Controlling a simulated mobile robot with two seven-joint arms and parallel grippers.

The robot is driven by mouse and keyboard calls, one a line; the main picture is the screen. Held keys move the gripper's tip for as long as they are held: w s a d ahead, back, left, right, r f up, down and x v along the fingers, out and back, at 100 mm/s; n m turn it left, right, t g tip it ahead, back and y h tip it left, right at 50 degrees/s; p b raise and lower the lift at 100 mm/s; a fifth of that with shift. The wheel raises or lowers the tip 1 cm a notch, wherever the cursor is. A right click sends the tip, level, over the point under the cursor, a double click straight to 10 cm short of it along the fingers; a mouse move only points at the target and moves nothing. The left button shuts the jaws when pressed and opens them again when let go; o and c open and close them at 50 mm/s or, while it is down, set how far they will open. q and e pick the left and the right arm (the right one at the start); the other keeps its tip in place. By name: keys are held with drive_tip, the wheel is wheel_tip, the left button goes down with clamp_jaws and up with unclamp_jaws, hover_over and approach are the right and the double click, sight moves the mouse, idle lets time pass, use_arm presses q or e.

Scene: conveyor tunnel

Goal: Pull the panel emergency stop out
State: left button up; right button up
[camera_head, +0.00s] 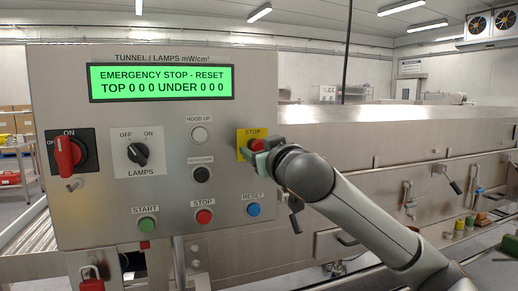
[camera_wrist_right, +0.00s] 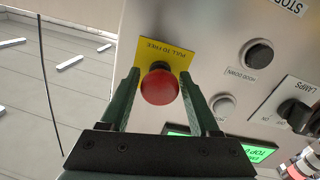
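The panel emergency stop (camera_head: 257,145) is a red mushroom button on a yellow plate at the right side of the steel control panel. In the right wrist view the red button (camera_wrist_right: 160,87) stands out from its yellow plate, which reads "PULL TO FREE". My right gripper (camera_head: 259,152) is at the button in the head view and partly covers it. In the wrist view the green fingers of my right gripper (camera_wrist_right: 160,80) are spread, one on each side of the button, with small gaps visible. My left gripper is not in view.
The panel display (camera_head: 162,82) reads "EMERGENCY STOP - RESET". Nearby are a black button (camera_head: 202,174), a white button (camera_head: 199,134), a blue reset button (camera_head: 253,210), a red stop button (camera_head: 204,217) and a green start button (camera_head: 147,225). The tunnel housing (camera_head: 400,125) extends right.

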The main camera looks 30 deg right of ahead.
clamp_jaws()
idle(0.6)
